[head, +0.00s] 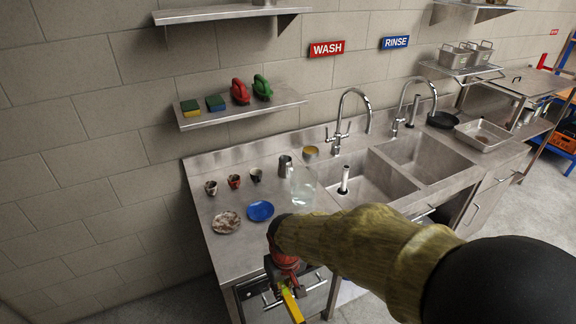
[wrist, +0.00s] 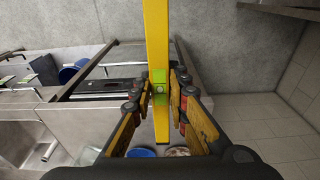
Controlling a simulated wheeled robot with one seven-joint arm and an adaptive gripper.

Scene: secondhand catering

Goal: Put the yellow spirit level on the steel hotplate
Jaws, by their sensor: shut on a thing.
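The yellow spirit level (wrist: 156,35) is a long yellow bar with a green vial in its middle. My gripper (wrist: 158,88) is shut on it around the vial, one finger on each side. In the head view, the gripper (head: 279,278) is at the front edge of the sink counter, partly hidden by my arm, with the yellow level (head: 292,307) sticking out below it. I cannot make out a steel hotplate in either view.
The steel counter (head: 232,245) holds small cups, a blue plate (head: 260,211), a mottled plate (head: 226,222), a metal jug (head: 285,166) and a clear container (head: 303,186). Sink basins (head: 372,182) lie right. A wall shelf (head: 240,112) holds sponges and brushes.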

